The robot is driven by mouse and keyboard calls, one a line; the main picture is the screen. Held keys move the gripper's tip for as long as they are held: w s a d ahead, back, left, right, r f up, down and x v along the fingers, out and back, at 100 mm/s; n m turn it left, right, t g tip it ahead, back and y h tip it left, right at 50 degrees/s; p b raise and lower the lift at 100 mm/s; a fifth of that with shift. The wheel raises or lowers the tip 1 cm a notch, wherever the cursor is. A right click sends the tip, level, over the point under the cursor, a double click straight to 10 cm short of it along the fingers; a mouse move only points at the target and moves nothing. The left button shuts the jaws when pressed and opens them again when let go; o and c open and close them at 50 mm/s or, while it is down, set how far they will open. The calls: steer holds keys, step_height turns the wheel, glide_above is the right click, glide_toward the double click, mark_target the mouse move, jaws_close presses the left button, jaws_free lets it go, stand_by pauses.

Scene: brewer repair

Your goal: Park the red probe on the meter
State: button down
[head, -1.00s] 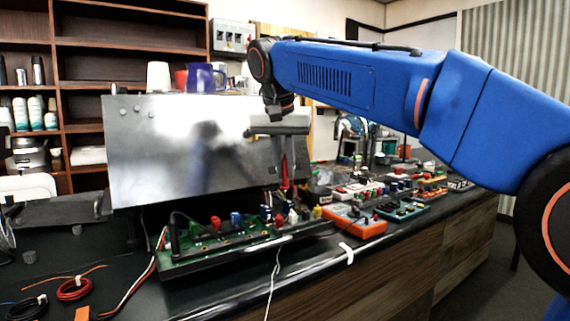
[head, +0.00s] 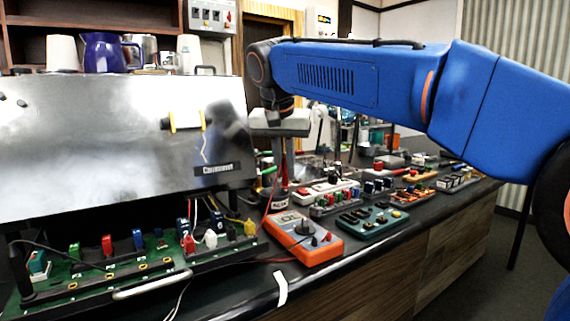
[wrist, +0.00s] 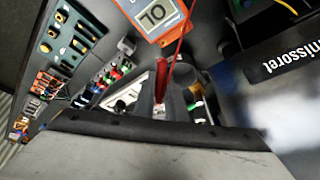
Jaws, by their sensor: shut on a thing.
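The red probe (wrist: 161,78) is upright between the fingers of my gripper (wrist: 160,105) in the wrist view, with its red lead running past the meter. In the head view my gripper (head: 282,185) points down above the bench, behind the meter; the probe is hardly visible there. The meter (head: 322,247) is an orange handheld unit with a dark dial, lying on the bench near the front edge. The probe is apart from the meter. The meter's parking place cannot be made out.
The brewer's steel panel (head: 110,150) stands open at left, above a green circuit board (head: 130,268) with coloured parts. A teal box (head: 365,224) and several coloured component trays lie right of the meter. A mug and a purple pitcher (head: 104,52) stand atop the brewer.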

mark_target(285, 186)
steer(key=shift+f, duration=2.6)
steer(key=shift+f, duration=0.75)
stand_by(0.7)
steer(key=c, duration=1.7)
jaws_free()
steer(key=v, duration=1.7)
steer(key=shift+s+r, duration=0.15)
steer(key=shift+s, duration=0.05)
